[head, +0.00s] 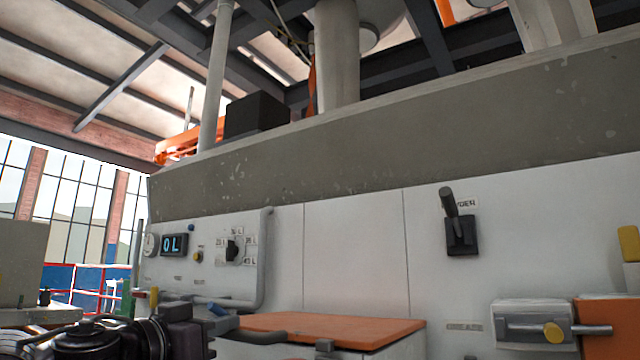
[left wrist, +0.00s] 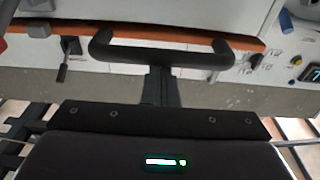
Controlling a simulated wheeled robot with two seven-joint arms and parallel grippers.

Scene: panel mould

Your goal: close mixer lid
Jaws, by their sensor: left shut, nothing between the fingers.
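The mixer lid (head: 325,328) is an orange panel with a pale edge below the white front wall in the head view, cut off at the bottom. I cannot tell how far open it stands. Its dark bar handle (head: 250,336) sticks out at the left. In the left wrist view the handle (left wrist: 165,58) spans across in front of the lid's orange edge (left wrist: 85,29). My left gripper (head: 208,332) is shut and empty beside the handle. In the left wrist view its fingers (left wrist: 161,82) point at the middle of the bar; I cannot tell whether they touch. My right gripper is not in view.
The white wall carries a blue-lit display (head: 174,244), a rotary switch (head: 233,250), a grey pipe (head: 266,260) and a dark lever (head: 460,232).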

